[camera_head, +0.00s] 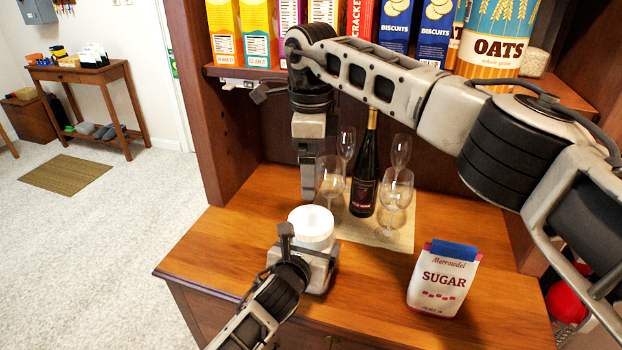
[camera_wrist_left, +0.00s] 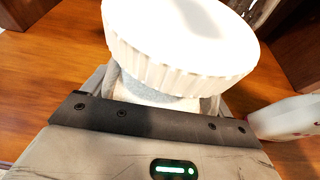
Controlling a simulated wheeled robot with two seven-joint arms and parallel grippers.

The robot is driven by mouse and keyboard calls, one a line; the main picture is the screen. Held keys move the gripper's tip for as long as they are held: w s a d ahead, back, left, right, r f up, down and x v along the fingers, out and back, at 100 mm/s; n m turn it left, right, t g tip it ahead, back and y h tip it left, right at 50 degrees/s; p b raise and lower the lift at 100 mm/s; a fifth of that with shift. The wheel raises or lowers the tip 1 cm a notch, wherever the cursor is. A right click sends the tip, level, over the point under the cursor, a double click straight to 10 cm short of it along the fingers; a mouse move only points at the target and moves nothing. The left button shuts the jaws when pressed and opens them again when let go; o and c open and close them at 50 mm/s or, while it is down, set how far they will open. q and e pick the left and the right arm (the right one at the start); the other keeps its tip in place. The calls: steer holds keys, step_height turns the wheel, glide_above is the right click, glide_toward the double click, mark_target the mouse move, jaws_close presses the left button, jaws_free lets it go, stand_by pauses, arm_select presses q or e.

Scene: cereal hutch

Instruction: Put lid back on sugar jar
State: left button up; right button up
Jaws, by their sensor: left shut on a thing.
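The sugar jar (camera_wrist_left: 150,90) is pale and stands on the wooden counter, mostly hidden behind my left gripper and under its lid. The round white lid (camera_head: 311,222) is on top of the jar; its ribbed rim shows large in the left wrist view (camera_wrist_left: 180,45). I cannot tell whether it is seated fully. My left gripper (camera_head: 312,262) is shut around the jar's body below the lid. My right gripper (camera_head: 307,190) points down just above and behind the lid, apart from it. Its fingers are seen edge-on, so their opening is unclear.
A wine bottle (camera_head: 364,175) and several glasses stand on a mat (camera_head: 350,228) close behind the jar. A sugar bag (camera_head: 443,280) stands to the right. A shelf above holds boxes and an oats canister (camera_head: 495,45). The counter's left part is clear.

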arm_select(q)
steer(key=o, duration=1.7)
steer(key=p+v, duration=0.1)
steer(key=v, duration=1.5)
